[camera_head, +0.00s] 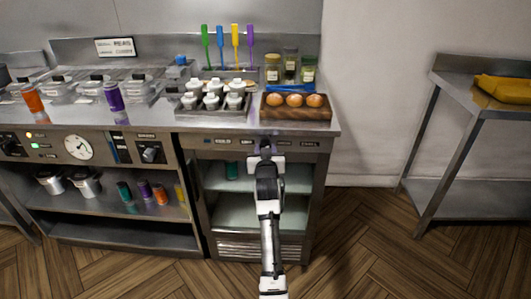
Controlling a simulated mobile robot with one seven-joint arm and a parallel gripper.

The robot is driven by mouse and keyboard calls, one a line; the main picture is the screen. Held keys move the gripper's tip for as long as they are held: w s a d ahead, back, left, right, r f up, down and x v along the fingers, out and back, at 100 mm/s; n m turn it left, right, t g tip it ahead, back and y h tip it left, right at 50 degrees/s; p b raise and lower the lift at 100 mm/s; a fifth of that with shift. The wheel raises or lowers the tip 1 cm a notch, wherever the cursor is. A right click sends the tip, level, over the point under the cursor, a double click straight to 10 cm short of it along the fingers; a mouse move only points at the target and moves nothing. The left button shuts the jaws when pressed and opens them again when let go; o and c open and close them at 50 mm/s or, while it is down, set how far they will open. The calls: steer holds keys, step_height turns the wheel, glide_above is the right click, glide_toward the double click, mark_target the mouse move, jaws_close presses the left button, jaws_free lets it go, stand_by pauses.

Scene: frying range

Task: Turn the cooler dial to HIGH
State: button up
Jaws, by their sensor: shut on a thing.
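The cooler (322,160) is the metal cabinet under the right end of the counter, with pale shelves inside. A control strip (290,143) with small dark labels runs along its top edge. My gripper (265,149) is up against the middle of this strip, shut on what appears to be the cooler dial. My gripper and arm cover the dial, so its pointer and setting cannot be read. The labels are too small to read.
Another panel with a gauge (78,148) and knob (150,154) is at left. A side table (470,115) stands right; the floor between is clear.

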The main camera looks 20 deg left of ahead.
steer(key=shift+f+m, duration=0.1)
steer(key=shift+m, duration=0.5)
steer(key=o, duration=1)
steer(key=b+v, duration=0.2)
steer(key=v, duration=1.1)
steer(key=shift+s+d, duration=0.2)
steer(key=shift+s, duration=0.15)
